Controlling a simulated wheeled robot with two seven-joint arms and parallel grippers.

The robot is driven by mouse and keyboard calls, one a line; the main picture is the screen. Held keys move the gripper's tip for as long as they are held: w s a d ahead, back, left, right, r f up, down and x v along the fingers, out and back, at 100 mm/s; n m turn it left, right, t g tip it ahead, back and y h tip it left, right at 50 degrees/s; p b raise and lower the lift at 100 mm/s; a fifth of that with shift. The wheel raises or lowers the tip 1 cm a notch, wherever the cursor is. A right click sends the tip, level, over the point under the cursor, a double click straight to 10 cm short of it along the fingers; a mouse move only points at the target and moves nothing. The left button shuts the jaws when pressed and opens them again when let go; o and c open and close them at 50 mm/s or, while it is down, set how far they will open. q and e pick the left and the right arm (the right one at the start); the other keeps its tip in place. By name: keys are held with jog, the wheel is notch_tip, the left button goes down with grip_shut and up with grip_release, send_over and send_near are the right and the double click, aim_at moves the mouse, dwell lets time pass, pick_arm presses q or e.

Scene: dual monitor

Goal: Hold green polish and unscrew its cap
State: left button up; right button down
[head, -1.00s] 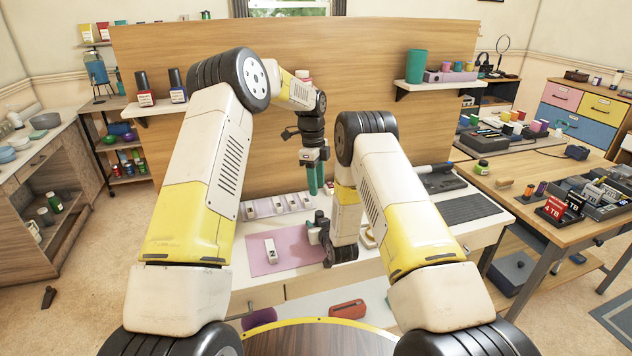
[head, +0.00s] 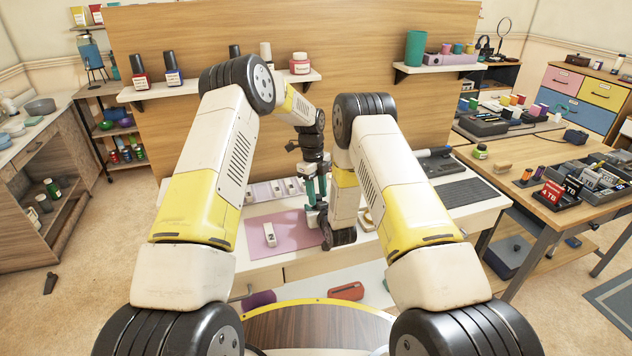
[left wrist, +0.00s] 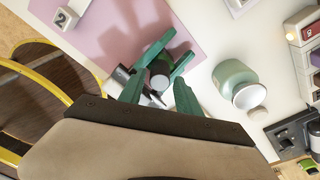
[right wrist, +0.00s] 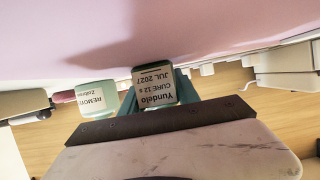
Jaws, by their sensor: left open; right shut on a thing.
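The polish bottle (right wrist: 155,87) is held upside down in the right wrist view's picture, its label reading "Yundelo" facing that camera. My right gripper (right wrist: 155,92) is shut on it. In the left wrist view the bottle's round dark top (left wrist: 160,82) shows between the right gripper's green fingers. My left gripper (left wrist: 158,98) is open, with a finger on each side of that top; I cannot tell whether they touch it. In the head view, the left gripper (head: 315,190) points down just above the right gripper (head: 324,225), and the arms hide the bottle.
A pale green jar (left wrist: 235,78) stands close beside the grippers; its "REMOVER" label shows in the right wrist view (right wrist: 96,98). A white numbered block (head: 269,234) sits on the pink mat (head: 285,240). A wooden back panel (head: 350,60) rises behind the desk.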

pick_arm(q)
jog(key=shift+f, duration=0.8)
grip_shut()
jog(key=shift+d+n, duration=0.1)
jog(key=shift+n, duration=1.6)
jog(key=shift+o, duration=1)
grip_release()
jog(key=shift+s, duration=0.1)
